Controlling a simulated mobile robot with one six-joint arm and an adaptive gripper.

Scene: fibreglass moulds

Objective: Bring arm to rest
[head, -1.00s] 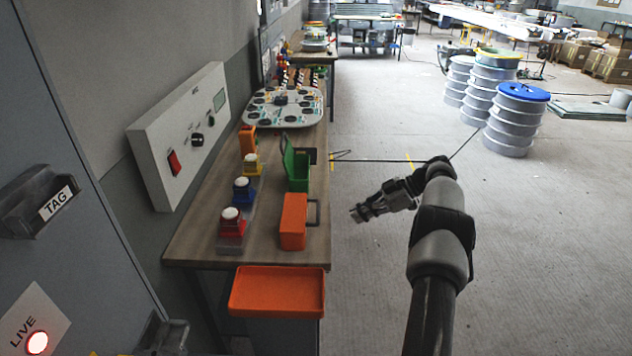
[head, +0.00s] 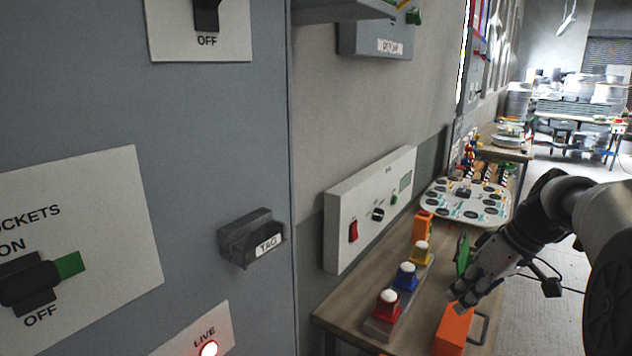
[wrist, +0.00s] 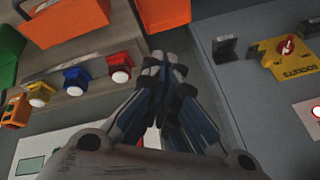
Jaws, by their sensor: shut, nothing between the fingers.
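My gripper (head: 466,297) is at the right in the head view, in front of the bench and close to the orange box (head: 453,330). It also shows in the wrist view (wrist: 164,60), where its fingers are together with nothing between them. My arm comes in from the right edge of the head view. In the head view I cannot tell whether the fingertips touch the box or only overlap it.
A grey cabinet (head: 265,100) fills the left, with a TAG holder (head: 250,240) and a sockets switch (head: 40,280). The wooden bench (head: 345,305) carries red, blue and yellow buttons (head: 405,277) and a round-slotted board (head: 468,203). A white control panel (head: 370,205) stands behind. Floor is open at right.

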